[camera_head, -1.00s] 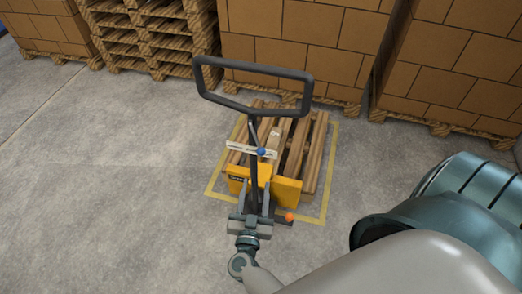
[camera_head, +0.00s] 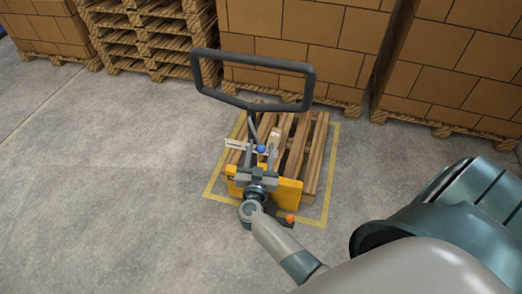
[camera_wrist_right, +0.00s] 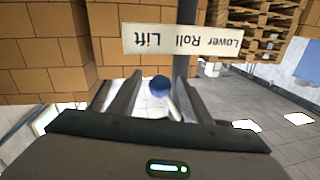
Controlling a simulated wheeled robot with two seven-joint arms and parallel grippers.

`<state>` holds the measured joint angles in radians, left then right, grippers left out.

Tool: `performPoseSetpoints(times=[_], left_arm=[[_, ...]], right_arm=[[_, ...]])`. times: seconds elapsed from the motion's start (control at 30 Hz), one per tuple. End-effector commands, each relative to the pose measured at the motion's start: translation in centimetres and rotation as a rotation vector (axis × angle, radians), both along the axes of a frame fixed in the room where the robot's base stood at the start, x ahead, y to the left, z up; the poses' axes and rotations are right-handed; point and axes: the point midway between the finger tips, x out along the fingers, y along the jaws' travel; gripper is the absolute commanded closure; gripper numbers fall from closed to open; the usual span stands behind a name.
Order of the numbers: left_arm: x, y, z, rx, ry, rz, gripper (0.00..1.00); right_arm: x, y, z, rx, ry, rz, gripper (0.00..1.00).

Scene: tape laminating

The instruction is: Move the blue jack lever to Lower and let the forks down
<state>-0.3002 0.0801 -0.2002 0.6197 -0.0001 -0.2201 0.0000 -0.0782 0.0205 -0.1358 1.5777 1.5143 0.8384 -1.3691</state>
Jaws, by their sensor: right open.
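The jack's blue lever knob (camera_head: 261,149) sits on the steering column beside a white label plate (camera_head: 238,145). The forks are hidden under the wooden pallet (camera_head: 315,155). My left gripper is out of view.
The jack's black loop handle (camera_head: 252,68) rises above my right gripper. A yellow floor outline (camera_head: 327,190) surrounds the pallet. Carton stacks (camera_head: 305,40) and stacked pallets (camera_head: 150,40) stand behind. Floor to the left is clear.

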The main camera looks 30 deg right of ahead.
Motion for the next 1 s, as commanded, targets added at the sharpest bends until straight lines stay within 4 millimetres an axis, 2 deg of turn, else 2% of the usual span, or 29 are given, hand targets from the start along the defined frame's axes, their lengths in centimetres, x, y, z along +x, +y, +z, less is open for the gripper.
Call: performPoseSetpoints(times=[0.37, 0.57, 1.0], left_arm=[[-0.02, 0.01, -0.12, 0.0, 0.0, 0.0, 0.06], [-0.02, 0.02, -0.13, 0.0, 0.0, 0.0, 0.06], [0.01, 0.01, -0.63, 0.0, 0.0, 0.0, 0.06]], right_arm=[[0.31, -0.27, 0.03, 0.0, 0.0, 0.0, 0.56], [0.3, -0.25, 0.03, 0.0, 0.0, 0.0, 1.0], [0.66, 0.11, -0.34, 0.031, -0.036, -0.001, 1.0]])
